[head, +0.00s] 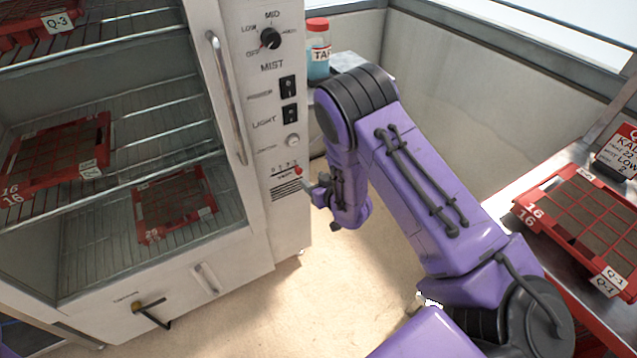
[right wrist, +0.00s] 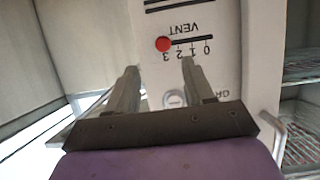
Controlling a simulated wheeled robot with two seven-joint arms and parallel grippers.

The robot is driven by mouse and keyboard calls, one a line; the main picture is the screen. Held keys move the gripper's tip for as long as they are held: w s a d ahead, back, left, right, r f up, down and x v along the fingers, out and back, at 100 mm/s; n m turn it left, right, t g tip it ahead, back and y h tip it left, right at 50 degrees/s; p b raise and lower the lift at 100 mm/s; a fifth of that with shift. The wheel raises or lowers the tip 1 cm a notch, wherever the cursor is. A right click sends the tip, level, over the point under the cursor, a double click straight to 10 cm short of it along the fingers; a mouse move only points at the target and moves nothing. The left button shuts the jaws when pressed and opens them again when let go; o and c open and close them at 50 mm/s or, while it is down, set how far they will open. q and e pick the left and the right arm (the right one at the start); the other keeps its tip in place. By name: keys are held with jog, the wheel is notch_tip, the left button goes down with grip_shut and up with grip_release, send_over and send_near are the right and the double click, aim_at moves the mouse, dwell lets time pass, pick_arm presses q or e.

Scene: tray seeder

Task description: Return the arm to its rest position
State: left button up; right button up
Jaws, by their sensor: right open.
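My right arm (head: 425,185), purple with black joints, reaches from the lower right toward the cabinet's control panel (head: 285,215). My right gripper (head: 314,188) is at its end, just in front of the panel near the vent slider. In the right wrist view the gripper (right wrist: 161,75) has its two fingers spread apart with nothing between them. The red vent knob (right wrist: 163,44) lies beyond the fingertips, at the 3 end of its scale; it also shows in the head view (head: 298,170). I cannot tell whether the fingertips touch the panel. My left gripper is not in view.
The cabinet's wire shelves hold red trays (head: 175,205). A door handle (head: 227,98) stands out beside the panel. A red-lidded bottle (head: 318,50) stands behind my arm. A red tray (head: 527,212) lies on a metal bench at right. Floor shows between cabinet and bench.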

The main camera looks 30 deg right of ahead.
jog(key=v, duration=0.2)
jog(key=shift+s, duration=0.3)
jog(key=s+a+f+m+g, duration=0.1)
jog(key=s+f+m+g, duration=0.1)
jog(key=s, duration=0.9)
jog(key=s+a+f+m+g+h+p, duration=0.1)
jog(key=s+f+g, duration=0.3)
jog(key=s, duration=0.6)
jog(key=s+a+f+m+g+h, duration=0.1)
jog(key=s+a+f+m+g, duration=0.1)
jog(key=s+f, duration=0.5)
jog(key=s+m+g, duration=0.1)
jog(key=s+g, duration=0.1)
jog(key=s, duration=0.2)
jog(key=shift+s, duration=0.35)
dwell(0.6)
